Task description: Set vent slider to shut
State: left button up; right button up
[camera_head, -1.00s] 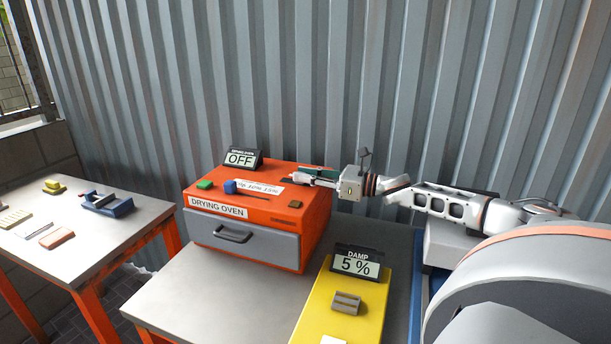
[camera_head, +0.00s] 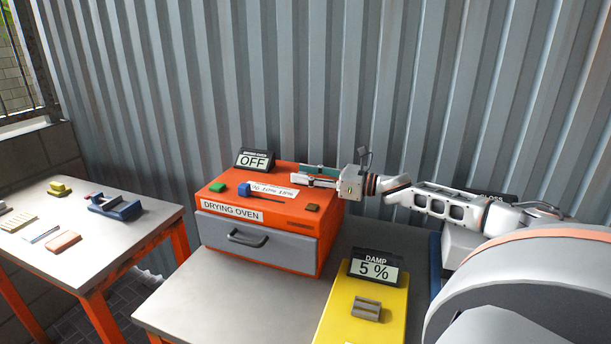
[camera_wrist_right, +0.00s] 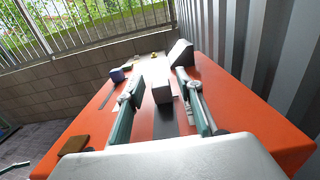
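The orange drying oven (camera_head: 270,222) stands on the table, its sign (camera_head: 254,161) reading OFF. My right gripper (camera_head: 296,174) reaches in from the right, over the back of the oven's top. The block looks like the vent slider's knob; no vent label is readable. I cannot tell whether either finger touches it. In the head view I cannot make it out. My left gripper is not in view.
The oven's top also has a green button (camera_head: 217,187), a blue knob (camera_head: 244,189) by a white label (camera_head: 274,191) and a brown block (camera_head: 312,208). A yellow damp meter (camera_head: 335,322) lies in front, reading 5 %. A corrugated wall (camera_head: 300,80) is close behind.

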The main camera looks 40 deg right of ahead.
jog(key=shift+s+d+f, duration=0.1)
jog(key=shift+s, duration=0.05)
jog(key=shift+s+d+f, duration=0.15)
jog(key=shift+s+d, duration=0.2)
jog(key=shift+s, duration=0.3)
jog(key=v, duration=1)
jog(key=shift+s, duration=0.15)
dwell(0.3)
